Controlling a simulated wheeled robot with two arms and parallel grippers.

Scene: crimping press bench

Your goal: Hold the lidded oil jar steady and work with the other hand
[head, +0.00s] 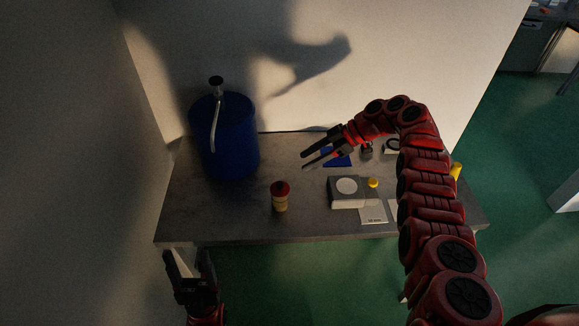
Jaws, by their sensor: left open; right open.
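The lidded oil jar (280,201) stands upright on the bench, left of the middle. It has a dark red lid and a pale yellow body with a darker band. My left gripper (188,262) is open and empty at the bench's front left edge, below and left of the jar and apart from it. My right gripper (306,161) is open and empty above the back middle of the bench. It is up and to the right of the jar and does not touch it.
A blue drum (232,145) with a pump stands at the back left of the bench (190,215). A grey device with a round white plate (346,187) and a yellow knob (373,183) sits right of the jar. A white card (374,212) lies in front. A blue item (338,160) lies behind.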

